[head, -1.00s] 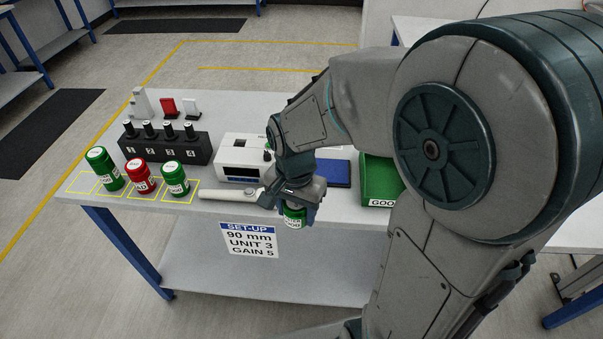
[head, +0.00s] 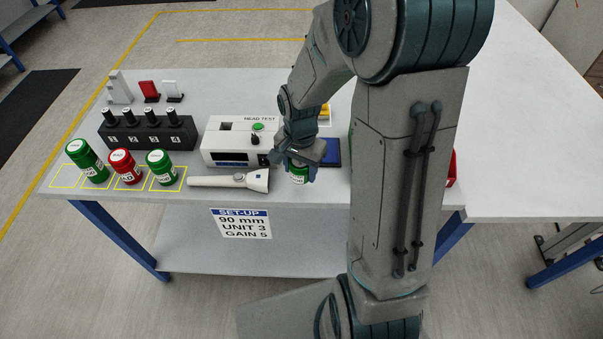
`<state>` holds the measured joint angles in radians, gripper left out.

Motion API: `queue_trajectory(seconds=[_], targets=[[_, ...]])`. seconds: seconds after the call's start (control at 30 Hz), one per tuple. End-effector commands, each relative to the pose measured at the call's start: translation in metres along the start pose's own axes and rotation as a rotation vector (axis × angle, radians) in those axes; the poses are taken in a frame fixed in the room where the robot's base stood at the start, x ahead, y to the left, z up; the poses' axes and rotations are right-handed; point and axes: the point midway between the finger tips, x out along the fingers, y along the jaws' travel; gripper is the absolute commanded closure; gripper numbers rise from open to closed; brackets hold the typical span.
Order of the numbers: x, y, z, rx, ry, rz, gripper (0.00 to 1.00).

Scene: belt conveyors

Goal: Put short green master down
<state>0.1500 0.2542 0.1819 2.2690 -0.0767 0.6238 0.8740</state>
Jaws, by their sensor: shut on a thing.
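My gripper (head: 300,163) is shut on a green can with a white label (head: 299,174). The fingers hide most of the can's top. It is near the table's front edge, right of a white handheld probe (head: 225,181). I cannot tell whether its base touches the table. Three more cans stand at the left front: a taller green one (head: 87,159), a red one (head: 125,166) and a shorter green one (head: 161,167). They stand in yellow outlined squares. The leftmost square (head: 65,179) is bare.
A white head-test unit (head: 236,142) and a black numbered block (head: 148,133) stand behind. A blue pad (head: 331,153) lies right of my gripper. A set-up sign (head: 241,223) hangs at the front. My arm hides the table's right part.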

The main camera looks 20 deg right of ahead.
Motion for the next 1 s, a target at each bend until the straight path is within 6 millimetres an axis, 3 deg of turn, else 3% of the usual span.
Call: queue_trajectory(seconds=[0.23, 0.5, 0.97, 1.0], targets=[[0.012, -0.001, -0.01, -0.001, -0.001, 0.002, 0.8], [0.043, -0.001, -0.009, 0.001, -0.001, 0.001, 0.8], [0.051, -0.001, -0.009, 0.0, 0.001, 0.0, 0.8], [0.049, -0.001, -0.009, 0.0, 0.0, 0.0, 0.39]])
